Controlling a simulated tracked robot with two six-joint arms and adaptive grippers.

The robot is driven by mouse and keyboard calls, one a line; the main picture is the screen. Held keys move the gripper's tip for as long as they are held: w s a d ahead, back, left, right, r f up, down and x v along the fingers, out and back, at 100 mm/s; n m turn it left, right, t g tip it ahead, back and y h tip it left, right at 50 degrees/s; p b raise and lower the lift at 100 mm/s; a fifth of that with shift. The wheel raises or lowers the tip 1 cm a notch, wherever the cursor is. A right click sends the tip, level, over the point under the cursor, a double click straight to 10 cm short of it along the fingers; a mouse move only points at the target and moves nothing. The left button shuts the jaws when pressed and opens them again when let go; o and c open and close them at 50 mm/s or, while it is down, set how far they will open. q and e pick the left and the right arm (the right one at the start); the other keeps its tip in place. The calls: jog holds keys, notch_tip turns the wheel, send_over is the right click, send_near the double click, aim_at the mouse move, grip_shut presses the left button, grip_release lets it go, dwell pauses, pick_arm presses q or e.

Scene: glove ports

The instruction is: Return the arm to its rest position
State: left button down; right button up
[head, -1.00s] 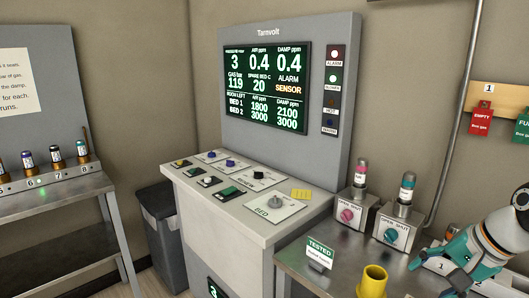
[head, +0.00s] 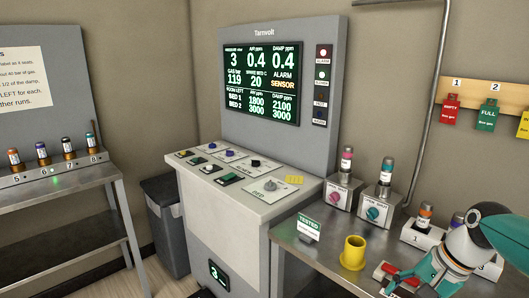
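My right arm comes in from the right edge in the head view, white, dark and teal. Its gripper (head: 408,280) is low over the right bench, beside a red and grey piece (head: 388,270) on the bench top. Whether it touches that piece I cannot tell. The fingers are small and partly hidden by the arm, so their opening does not show clearly. I see nothing clearly held in it. My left arm and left gripper are out of view.
A yellow cup (head: 353,253) and a TESTED sign (head: 308,229) stand on the metal bench left of my gripper. Behind are two valve boxes (head: 340,193) with cylinders and a white holder (head: 420,234). The control console (head: 290,210) stands left of the bench.

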jog(key=s+a+f+n+g+p, duration=0.15)
jog(key=s+a+f, duration=0.3)
jog(key=f, duration=0.55)
jog(key=s+a+f+n+g+y, duration=0.1)
jog(key=s+a+f+g, duration=0.3)
jog(key=f, duration=0.5)
jog(key=s+a+f+n+g+p, duration=0.1)
jog(key=s+a+f, duration=0.4)
jog(key=f, duration=0.5)
jog(key=s+a+f+n+t, duration=0.2)
jog(key=s+a+f+n, duration=0.1)
jog(key=s+a+f, duration=0.4)
jog(key=w+d+n+t, duration=0.1)
jog(key=w+n+t, duration=0.1)
jog(key=w, duration=0.1)
jog(key=shift+d+r+t, duration=0.1)
jog(key=shift+d+t, duration=0.25)
jog(key=shift+d, duration=0.05)
